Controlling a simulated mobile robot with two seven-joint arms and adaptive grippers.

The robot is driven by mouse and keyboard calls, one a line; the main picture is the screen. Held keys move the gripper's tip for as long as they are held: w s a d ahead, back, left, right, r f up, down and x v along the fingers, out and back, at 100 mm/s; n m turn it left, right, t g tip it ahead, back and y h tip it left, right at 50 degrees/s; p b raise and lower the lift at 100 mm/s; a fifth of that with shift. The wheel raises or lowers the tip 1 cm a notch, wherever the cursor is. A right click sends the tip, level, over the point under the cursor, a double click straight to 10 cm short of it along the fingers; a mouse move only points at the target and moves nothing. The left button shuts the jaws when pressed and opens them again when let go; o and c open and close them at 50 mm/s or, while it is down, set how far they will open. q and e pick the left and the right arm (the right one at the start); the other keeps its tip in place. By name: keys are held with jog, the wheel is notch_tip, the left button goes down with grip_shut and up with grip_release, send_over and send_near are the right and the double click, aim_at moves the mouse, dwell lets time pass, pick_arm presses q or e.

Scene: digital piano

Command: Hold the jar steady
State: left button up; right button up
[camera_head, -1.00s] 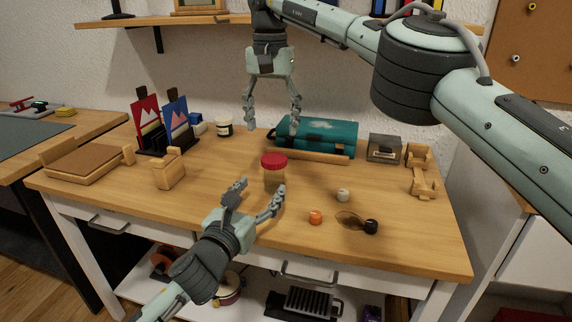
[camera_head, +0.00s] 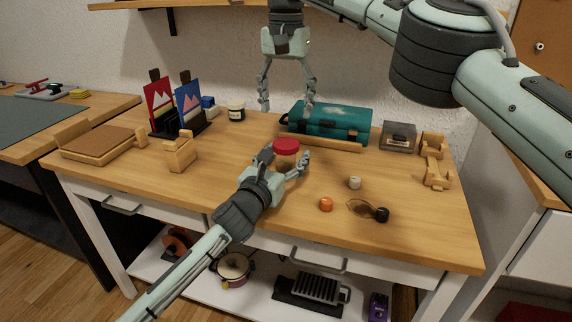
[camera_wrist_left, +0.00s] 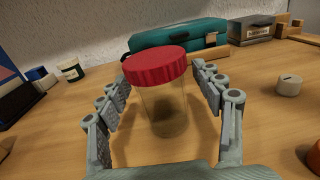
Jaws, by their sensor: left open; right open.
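The jar (camera_head: 286,147) stands upright on the wooden table, with a red lid and a clear, see-through body. In the left wrist view the jar (camera_wrist_left: 164,96) is between the two fingers of my left gripper (camera_wrist_left: 162,103). There is a visible gap on the right side, and the left finger is close to the jar. My left gripper (camera_head: 284,161) is open around the jar's sides. My right gripper (camera_head: 287,106) is open and empty, hanging fingers-down above the table's back, over and behind the jar. The left fingers partly hide the jar's body in the head view.
A teal case (camera_head: 330,121) lies behind the jar. A white piece (camera_head: 354,183), an orange piece (camera_head: 326,204) and a dark-ended item (camera_head: 381,214) lie to the right. Small paintings (camera_head: 187,104) and a wooden holder (camera_head: 180,155) stand left. The front left tabletop is clear.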

pick_arm(q)
grip_shut()
jog(key=shift+c, duration=0.3)
grip_release()
